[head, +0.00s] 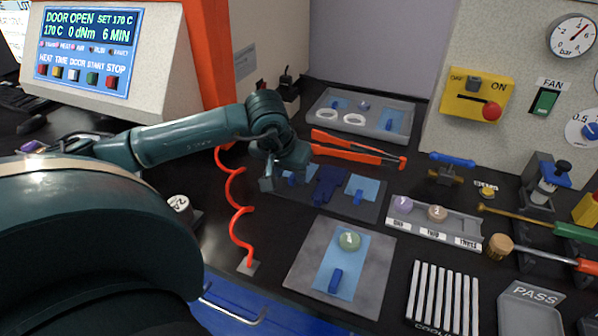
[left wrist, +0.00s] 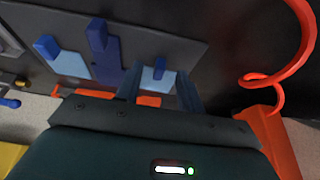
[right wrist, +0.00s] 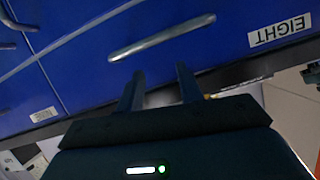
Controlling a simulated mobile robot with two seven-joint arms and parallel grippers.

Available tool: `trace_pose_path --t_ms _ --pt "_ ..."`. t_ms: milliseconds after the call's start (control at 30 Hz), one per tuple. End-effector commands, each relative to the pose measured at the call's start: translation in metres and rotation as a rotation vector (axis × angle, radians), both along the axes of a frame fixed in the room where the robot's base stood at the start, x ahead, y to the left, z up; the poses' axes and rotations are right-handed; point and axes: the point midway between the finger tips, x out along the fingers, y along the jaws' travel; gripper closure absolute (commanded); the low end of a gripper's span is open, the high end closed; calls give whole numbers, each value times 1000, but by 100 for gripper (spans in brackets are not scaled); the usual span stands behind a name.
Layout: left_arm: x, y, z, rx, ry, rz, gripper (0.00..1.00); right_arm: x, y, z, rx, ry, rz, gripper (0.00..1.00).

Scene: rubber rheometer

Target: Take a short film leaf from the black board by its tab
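The black board (head: 322,207) lies mid-table in the head view. It bears two short light blue film leaves and a darker blue leaf (head: 327,185) between them. The right light leaf (head: 366,184) is clear; the left light leaf (head: 309,170) is partly hidden by my left gripper (head: 280,182). In the left wrist view, that leaf (left wrist: 149,82) and its upright blue tab (left wrist: 159,67) show between the open fingers of my left gripper (left wrist: 160,88). I cannot tell how far above it they are. My right gripper (right wrist: 161,85) is open and empty, near a blue drawer front.
A grey plate (head: 300,268) holds a blue leaf with a green disc. Orange tongs (head: 350,150) lie just behind the board, before a grey tray (head: 400,135). A red coiled cord (head: 238,210) stands to the left. A drawer handle (right wrist: 162,37) is near my right gripper.

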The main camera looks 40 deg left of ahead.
Motion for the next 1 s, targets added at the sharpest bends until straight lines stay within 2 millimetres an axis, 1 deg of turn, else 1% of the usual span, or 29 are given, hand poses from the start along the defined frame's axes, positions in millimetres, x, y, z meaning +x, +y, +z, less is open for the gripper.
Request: trace_pose_path --t_ms 33,133,400,867,1000 --pt "3 1 -7 -2 1 1 62 0 0 -1 0 1 0 64" --pt "6 2 -14 1 0 1 62 -1 0 -1 0 3 0 64" --pt "7 3 -16 1 -2 0 63 -2 0 -3 -1 7 0 64" --pt "7 3 -15 1 -2 0 100 -2 0 -4 -1 11 1 64" --pt "7 3 -15 2 -3 0 100 -2 0 -4 -1 11 1 64"
